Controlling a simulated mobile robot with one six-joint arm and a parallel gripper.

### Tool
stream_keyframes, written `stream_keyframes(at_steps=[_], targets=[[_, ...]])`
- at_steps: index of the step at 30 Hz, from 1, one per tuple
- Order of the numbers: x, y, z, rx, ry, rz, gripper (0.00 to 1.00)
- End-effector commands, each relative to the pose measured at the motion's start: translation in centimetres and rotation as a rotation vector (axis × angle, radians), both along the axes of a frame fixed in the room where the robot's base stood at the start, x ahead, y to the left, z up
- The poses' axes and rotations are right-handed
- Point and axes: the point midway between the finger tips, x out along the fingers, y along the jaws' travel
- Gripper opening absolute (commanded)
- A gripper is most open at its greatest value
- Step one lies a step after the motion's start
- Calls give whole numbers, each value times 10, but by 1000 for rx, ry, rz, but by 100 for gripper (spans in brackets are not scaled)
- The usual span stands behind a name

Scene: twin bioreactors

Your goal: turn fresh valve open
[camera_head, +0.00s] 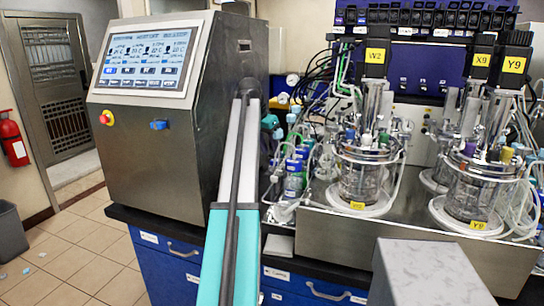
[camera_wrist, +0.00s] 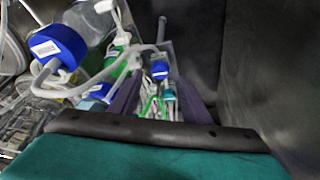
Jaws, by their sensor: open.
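No part is clearly labelled as the fresh valve, and I cannot tell which fitting it is. In the wrist view, my gripper (camera_wrist: 160,92) is open, with two dark purple fingers apart. Between and beyond them are a small blue cap (camera_wrist: 160,69) and green and white tubing. A larger blue-capped bottle (camera_wrist: 58,46) lies to their left. In the head view, my teal and white arm reaches up beside the grey control cabinet (camera_head: 160,165) and its gripper end is hidden. Small bottles with blue and green caps (camera_head: 294,170) stand just right of the arm.
Two glass bioreactor vessels, one in the middle (camera_head: 362,178) and one at the right (camera_head: 472,188), stand on a steel base (camera_head: 345,238) amid loose tubing. The cabinet carries a screen (camera_head: 143,60), a red button (camera_head: 106,117) and a blue knob (camera_head: 159,125). Grey walls crowd the wrist view's right side.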

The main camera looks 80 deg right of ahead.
Motion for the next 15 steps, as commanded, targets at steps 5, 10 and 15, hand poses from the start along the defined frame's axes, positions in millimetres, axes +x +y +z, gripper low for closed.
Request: stream_keyframes(at_steps=[5,10,15], targets=[[-5,-7,-21,1,0,0,43],[-7,-10,-32,1,0,1,43],[-7,-12,-35,0,0,1,43]])
